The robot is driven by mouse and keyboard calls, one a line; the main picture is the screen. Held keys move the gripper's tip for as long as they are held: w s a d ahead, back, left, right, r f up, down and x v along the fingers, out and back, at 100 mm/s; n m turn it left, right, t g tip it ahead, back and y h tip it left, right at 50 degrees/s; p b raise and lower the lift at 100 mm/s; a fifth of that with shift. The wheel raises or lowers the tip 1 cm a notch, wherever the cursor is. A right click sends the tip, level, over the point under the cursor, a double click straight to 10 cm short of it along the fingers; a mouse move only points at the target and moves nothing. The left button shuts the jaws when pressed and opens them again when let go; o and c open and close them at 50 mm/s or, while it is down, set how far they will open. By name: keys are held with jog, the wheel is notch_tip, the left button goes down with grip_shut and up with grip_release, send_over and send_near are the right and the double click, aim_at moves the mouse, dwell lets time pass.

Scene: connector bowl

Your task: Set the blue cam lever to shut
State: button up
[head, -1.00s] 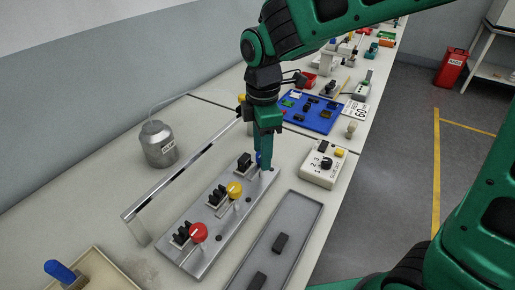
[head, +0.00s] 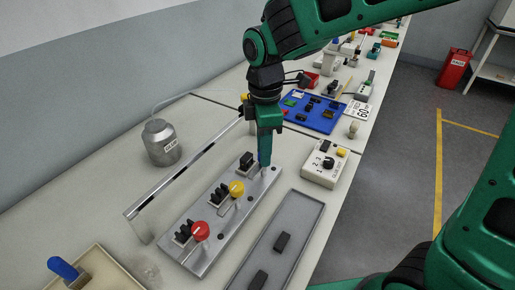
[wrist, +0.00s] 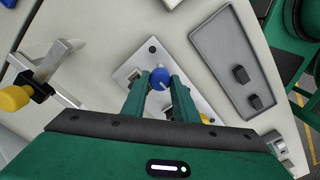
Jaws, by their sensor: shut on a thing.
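The blue cam lever (wrist: 160,77) shows its round blue knob in the wrist view, between the two fingers of my gripper (wrist: 161,80). The fingers are shut on the knob. In the head view my gripper (head: 264,163) points down at the far end of the grey metal plate (head: 215,262) and hides nearly all of the blue lever. On the same plate are a yellow knob (head: 237,189) and a red knob (head: 200,231), each beside a black clamp part. The blue lever's exact angle cannot be told.
A long metal rail (head: 185,172) stands along the plate's left side. A grey tray (head: 297,213) with black parts lies to its right. A white switch box (head: 325,164) and a blue board (head: 325,124) are farther back. A metal can (head: 161,143) stands at left.

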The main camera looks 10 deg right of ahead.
jog(key=shift+w+d+r+m, duration=0.15)
jog(key=shift+w+m, duration=0.2)
jog(key=shift+m, duration=0.15)
dwell(1.1)
jog(key=o, duration=1.1)
jog(key=shift+c, duration=0.2)
jog(key=shift+s, duration=0.1)
notch_tip(320, 180, up, 11)
jog(key=shift+f, duration=0.2)
